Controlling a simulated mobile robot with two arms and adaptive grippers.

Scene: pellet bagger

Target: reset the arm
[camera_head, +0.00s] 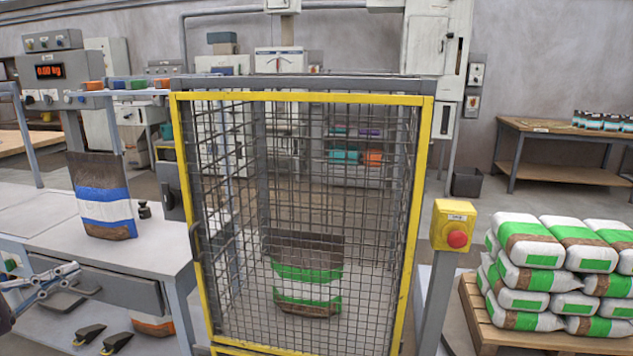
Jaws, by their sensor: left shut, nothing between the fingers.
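My left gripper (64,276) shows at the left edge, in front of the drawer of the grey bench (180,255). It is shut and empty. The rest of that arm is mostly cut off by the frame edge. My right gripper is not in view.
A brown, blue and white bag (104,208) stands on the bench beside a small dark weight (144,210). A yellow-framed mesh cage (424,180) stands in the middle, its front closed, with a green-striped bag (306,288) inside. A red stop button (457,239) and stacked sacks (530,250) are right.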

